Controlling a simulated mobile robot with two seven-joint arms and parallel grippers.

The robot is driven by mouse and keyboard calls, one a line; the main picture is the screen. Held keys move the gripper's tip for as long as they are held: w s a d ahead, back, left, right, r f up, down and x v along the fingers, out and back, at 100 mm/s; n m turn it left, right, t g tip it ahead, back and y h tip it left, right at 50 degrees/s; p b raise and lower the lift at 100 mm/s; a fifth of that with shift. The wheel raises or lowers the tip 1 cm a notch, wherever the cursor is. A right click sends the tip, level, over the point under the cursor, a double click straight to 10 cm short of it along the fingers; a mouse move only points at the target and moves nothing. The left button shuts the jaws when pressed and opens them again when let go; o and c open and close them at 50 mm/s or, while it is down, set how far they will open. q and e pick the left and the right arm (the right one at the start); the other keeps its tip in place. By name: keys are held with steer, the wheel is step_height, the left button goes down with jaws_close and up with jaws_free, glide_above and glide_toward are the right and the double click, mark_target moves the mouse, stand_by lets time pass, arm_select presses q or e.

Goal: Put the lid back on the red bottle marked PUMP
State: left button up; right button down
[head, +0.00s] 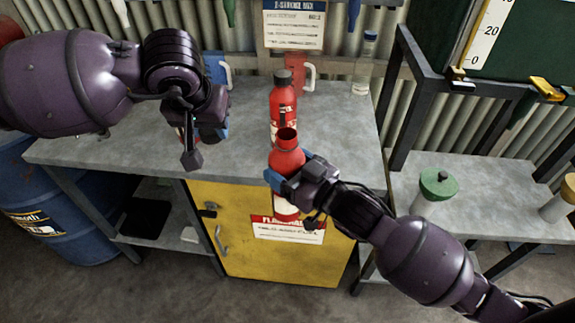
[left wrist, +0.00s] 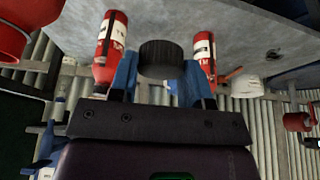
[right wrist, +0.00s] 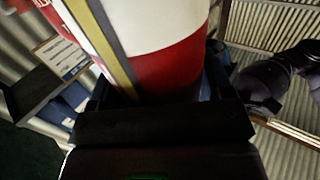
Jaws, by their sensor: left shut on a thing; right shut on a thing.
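My right gripper (head: 288,186) is shut on a red bottle (head: 287,160) with a white label. The bottle is upright with its open mouth showing, held in front of the bench's front edge; the right wrist view shows its red and white side (right wrist: 165,45) close up. My left gripper (head: 205,130) is over the left of the bench, apart from that bottle. In the left wrist view it is shut on a black ribbed lid (left wrist: 160,60) between blue fingers. The lid is hidden in the head view. I cannot read PUMP on any bottle.
A capped red bottle (head: 283,105) stands on the grey bench (head: 340,130) just behind the held one. A red jug (head: 296,70), a blue jug (head: 214,70) and a clear bottle (head: 364,65) stand at the back. A yellow cabinet (head: 285,260) is below.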

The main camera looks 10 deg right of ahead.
arm_select(q)
steer(key=d+r+m, duration=0.2)
steer(key=d+r, duration=0.3)
steer(key=d, duration=0.2)
steer(key=m+h, duration=0.2)
glide_toward(285, 129)
steer(key=shift+w+d+f+g, duration=0.2)
steer(key=shift+w+d+g, duration=0.1)
steer(key=shift+w+d, duration=0.7)
steer(key=shift+s+d, duration=0.15)
steer(key=shift+s, duration=0.05)
steer(key=shift+f, duration=0.15)
steer(key=shift+f, duration=1.9)
steer(key=shift+f, duration=0.8)
steer(key=shift+f, duration=0.6)
